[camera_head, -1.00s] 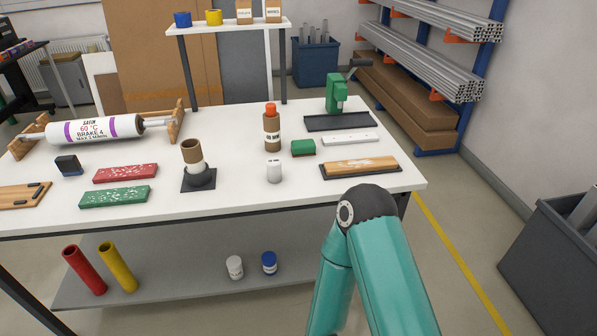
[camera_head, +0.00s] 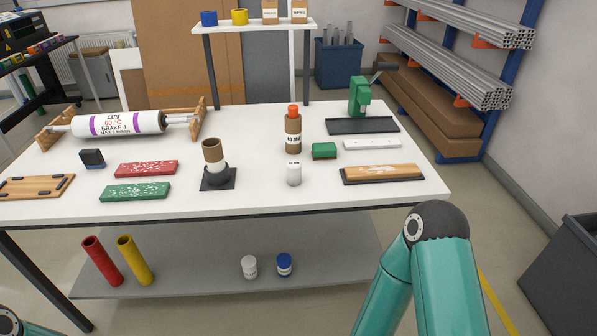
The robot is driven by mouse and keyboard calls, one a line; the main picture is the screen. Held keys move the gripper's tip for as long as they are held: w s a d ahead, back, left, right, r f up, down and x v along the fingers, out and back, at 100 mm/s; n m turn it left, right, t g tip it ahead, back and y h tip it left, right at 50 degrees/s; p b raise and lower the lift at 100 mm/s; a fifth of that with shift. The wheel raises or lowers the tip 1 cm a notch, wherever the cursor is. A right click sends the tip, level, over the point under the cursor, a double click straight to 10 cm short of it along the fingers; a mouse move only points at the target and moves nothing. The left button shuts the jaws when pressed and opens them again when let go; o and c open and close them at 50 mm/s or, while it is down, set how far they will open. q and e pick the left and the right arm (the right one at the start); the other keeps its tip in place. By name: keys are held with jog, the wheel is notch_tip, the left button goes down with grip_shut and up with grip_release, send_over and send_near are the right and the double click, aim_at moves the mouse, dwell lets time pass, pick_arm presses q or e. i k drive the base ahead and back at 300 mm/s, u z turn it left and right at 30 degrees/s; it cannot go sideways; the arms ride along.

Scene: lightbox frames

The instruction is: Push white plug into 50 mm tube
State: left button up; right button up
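A small white plug (camera_head: 294,174) stands upright on the white table, right of centre. It carries small dark lettering that I cannot read. A brown cardboard tube (camera_head: 212,152) stands open end up in a black stand (camera_head: 218,183), left of the plug and apart from it. A white band shows round the lower part of the tube. The teal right arm is seen at the lower right, in front of the table, but its gripper is out of frame. Only a bit of my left arm shows in the lower left corner; its gripper is also out of frame.
A brown tube with an orange plug (camera_head: 292,130) stands behind the white plug. A green block (camera_head: 324,151) and wooden board (camera_head: 383,174) lie to its right. Red (camera_head: 146,169) and green (camera_head: 135,192) blocks lie left. Another white plug (camera_head: 249,267) and a blue one (camera_head: 284,265) are below.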

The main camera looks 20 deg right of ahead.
aim_at(215, 161)
jog(key=i, duration=0.9)
